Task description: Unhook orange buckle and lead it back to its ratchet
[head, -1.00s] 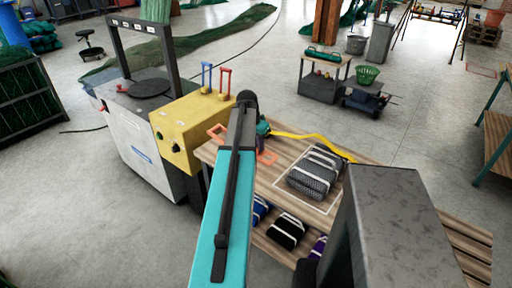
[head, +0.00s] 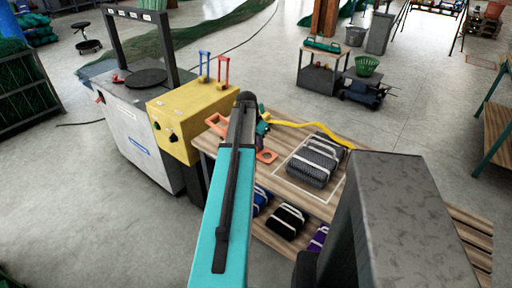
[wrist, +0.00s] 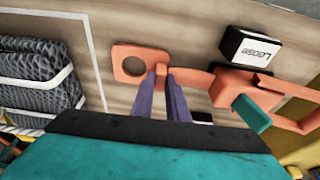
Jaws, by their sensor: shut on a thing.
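In the wrist view my gripper's two purple fingers (wrist: 161,72) are closed on the orange buckle (wrist: 126,50), a flat piece with a round hole at its left end. An orange piece runs from it to the right toward the ratchet (wrist: 292,92), an orange frame with a teal lever (wrist: 252,114). I cannot tell whether the two are joined. In the head view my arm covers the gripper. Orange parts (head: 268,157) show on both sides of it on the wooden bench.
A bundled grey net (head: 316,162) lies in a white outline on the bench (head: 285,133). A yellow strap (head: 310,127) crosses behind it. A yellow control box (head: 190,118) stands left of my arm. A block marked "Loose" (wrist: 252,50) is near the ratchet. Folded bundles (head: 288,219) lie below.

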